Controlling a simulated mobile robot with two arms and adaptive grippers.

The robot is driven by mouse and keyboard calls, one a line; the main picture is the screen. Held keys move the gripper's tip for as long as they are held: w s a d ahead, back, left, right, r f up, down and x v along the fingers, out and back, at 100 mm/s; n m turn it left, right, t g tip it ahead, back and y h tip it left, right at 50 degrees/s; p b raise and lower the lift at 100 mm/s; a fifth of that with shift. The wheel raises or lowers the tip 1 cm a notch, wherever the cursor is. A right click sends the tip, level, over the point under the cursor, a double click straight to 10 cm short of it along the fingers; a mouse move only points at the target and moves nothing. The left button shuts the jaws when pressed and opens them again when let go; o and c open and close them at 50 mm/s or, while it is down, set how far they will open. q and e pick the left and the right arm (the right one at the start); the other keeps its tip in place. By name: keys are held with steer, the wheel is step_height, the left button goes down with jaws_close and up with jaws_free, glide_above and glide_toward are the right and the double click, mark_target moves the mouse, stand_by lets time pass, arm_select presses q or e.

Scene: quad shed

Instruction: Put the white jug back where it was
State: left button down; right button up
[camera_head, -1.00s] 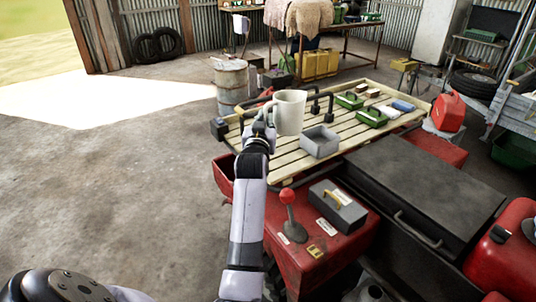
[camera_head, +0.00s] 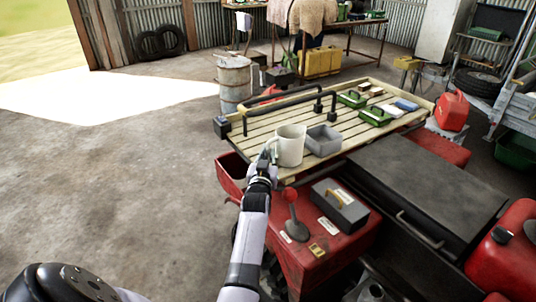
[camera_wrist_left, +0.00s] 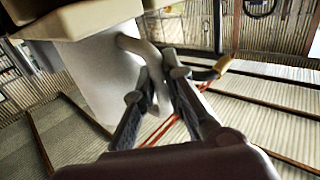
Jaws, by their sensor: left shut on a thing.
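The white jug (camera_head: 291,146) is upright over the front left part of the slatted wooden rack (camera_head: 262,142), just left of a grey open tray (camera_head: 322,140). I cannot tell whether its base touches the slats. My left gripper (camera_head: 268,160) is at the jug's left side, shut on its handle. In the left wrist view the fingers (camera_wrist_left: 163,75) close around the handle, and the white jug body (camera_wrist_left: 103,75) fills the upper left. My right gripper is not in view.
Black bars (camera_head: 285,101) rise from the rack's far left part. Green boxes (camera_head: 374,118) and a blue block (camera_head: 405,105) lie to the right. Slats behind the jug are bare.

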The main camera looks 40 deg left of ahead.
arm_select(q)
steer(key=c, duration=2.1)
jaws_free()
steer(key=shift+f, duration=0.1)
steer(key=o, duration=0.4)
steer(key=shift+o, duration=0.2)
